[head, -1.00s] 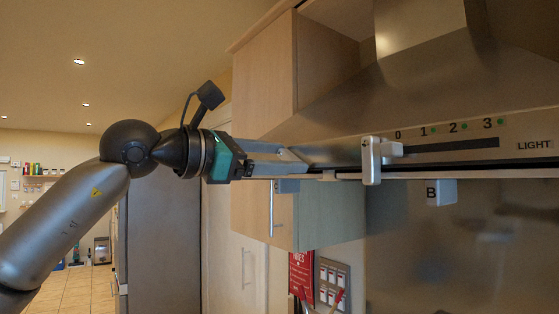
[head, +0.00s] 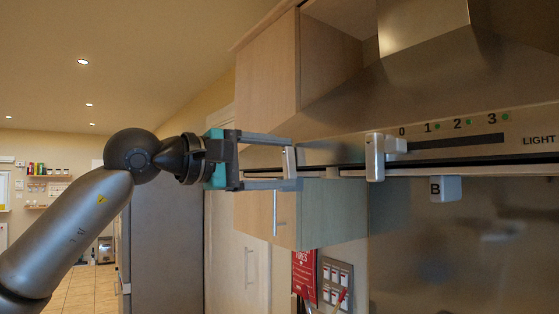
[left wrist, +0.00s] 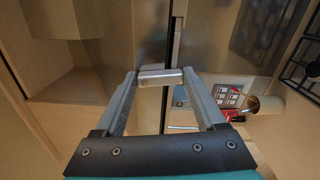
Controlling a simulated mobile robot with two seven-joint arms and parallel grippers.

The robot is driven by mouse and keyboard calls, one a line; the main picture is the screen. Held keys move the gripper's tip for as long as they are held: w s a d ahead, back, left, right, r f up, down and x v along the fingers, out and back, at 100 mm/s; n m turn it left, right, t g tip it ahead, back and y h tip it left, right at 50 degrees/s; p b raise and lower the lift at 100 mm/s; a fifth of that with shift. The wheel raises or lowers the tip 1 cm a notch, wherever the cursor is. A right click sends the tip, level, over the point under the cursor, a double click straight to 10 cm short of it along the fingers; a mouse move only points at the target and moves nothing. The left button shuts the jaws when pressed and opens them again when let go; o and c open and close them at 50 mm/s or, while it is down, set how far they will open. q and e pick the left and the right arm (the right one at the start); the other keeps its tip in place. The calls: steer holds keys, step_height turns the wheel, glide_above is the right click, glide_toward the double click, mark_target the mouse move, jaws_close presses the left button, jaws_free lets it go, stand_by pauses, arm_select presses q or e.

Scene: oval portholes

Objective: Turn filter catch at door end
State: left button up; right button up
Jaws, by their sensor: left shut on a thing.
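The filter catch (head: 290,160) is a small pale metal bar at the left end of the hood's front edge. In the left wrist view the catch (left wrist: 160,78) lies crosswise over the dark slot, between the two fingertips. My left gripper (head: 293,162) is shut on the catch, one finger above it and one below in the head view. In the left wrist view the fingers (left wrist: 160,88) meet the bar's two ends. The catch stands upright in the head view. My right gripper is not in view.
The steel hood (head: 340,125) carries a slider knob (head: 376,157) at 0. A wooden cabinet (head: 268,90) stands behind. A red notice (head: 305,272) and switch panel (head: 335,280) are below. Open space lies left of the hood.

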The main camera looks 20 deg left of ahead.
arm_select(q)
steer(key=shift+a+m, duration=0.1)
steer(key=shift+m, duration=0.8)
steer(key=o, duration=1.3)
steer(key=b+v, duration=0.4)
steer(key=v, duration=1.1)
steer(key=shift+a, duration=0.1)
